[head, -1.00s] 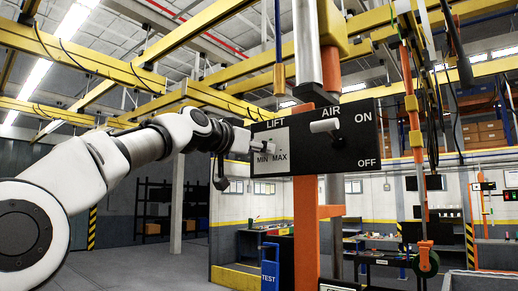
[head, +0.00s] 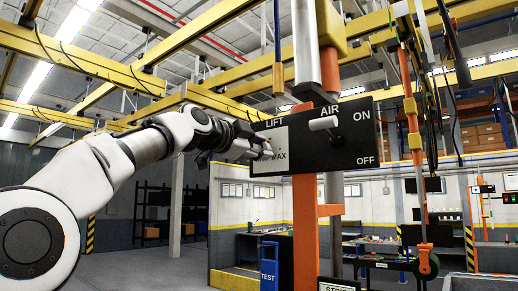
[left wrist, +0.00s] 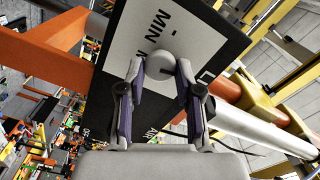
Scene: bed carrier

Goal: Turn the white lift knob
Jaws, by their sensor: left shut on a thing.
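In the left wrist view the white lift knob (left wrist: 160,66) shows on the white plate, between my two fingertips. My left gripper (left wrist: 160,72) is shut on this knob, one finger on each side. In the head view my left gripper (head: 258,149) reaches the panel from the left and hides most of the knob and the MIN mark. My right gripper is in neither view.
A second white handle (head: 323,123) sits under AIR, right of the lift plate, with ON and OFF marks. An orange post (head: 306,230) carries the panel. Hoses and an orange rod (head: 412,120) hang at the right.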

